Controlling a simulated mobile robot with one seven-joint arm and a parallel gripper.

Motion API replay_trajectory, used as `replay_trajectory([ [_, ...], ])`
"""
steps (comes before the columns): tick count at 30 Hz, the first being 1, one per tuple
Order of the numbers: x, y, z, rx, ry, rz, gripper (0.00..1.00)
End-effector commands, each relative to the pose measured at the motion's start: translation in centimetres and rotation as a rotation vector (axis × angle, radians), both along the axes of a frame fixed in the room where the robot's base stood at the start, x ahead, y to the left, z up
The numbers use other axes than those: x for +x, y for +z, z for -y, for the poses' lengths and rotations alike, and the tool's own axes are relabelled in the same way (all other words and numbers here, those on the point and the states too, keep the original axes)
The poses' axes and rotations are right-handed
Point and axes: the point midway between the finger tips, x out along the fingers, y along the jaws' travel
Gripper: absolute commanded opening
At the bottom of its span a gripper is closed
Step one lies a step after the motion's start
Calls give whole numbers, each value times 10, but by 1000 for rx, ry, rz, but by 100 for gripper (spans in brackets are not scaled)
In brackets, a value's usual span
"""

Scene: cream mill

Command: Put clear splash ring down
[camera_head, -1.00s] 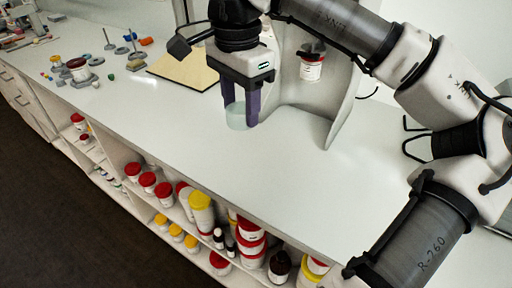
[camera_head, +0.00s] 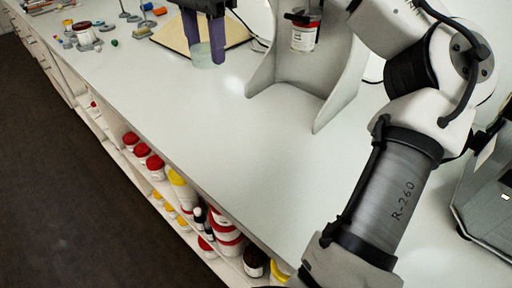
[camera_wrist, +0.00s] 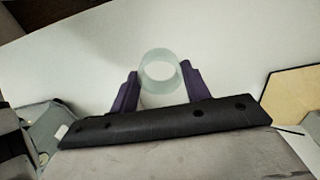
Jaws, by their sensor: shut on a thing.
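The clear splash ring (camera_head: 203,58) is a short, pale, see-through tube. It is between the purple fingers of my gripper (camera_head: 204,48), low over the white counter (camera_head: 215,110); I cannot tell if its lower edge touches the counter. In the wrist view the ring (camera_wrist: 160,71) shows its open round end, with one finger of my gripper (camera_wrist: 160,88) on each side. My gripper is shut on the ring.
A grey stand (camera_head: 300,65) holding a red-lidded jar (camera_head: 305,35) is right of my gripper. A tan board (camera_head: 176,38) lies behind. Small pots and weights are at far left. The front counter is clear. Shelves below hold several jars.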

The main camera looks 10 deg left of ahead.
Motion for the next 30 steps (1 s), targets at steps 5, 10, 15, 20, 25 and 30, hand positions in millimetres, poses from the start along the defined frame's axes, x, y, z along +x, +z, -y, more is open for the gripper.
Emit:
replay_trajectory([
  [5,-1,-6,-7,-1,14,-1,22],
  [10,-1,-42,-6,-2,15,-3,22],
  [15,-2,-89,-6,-1,16,-3,22],
  [20,-2,-128,-7,-1,15,-3,22],
  [25,-2,-152,-7,1,15,-1,22],
  [30,-1,-163,-7,1,14,-1,22],
])
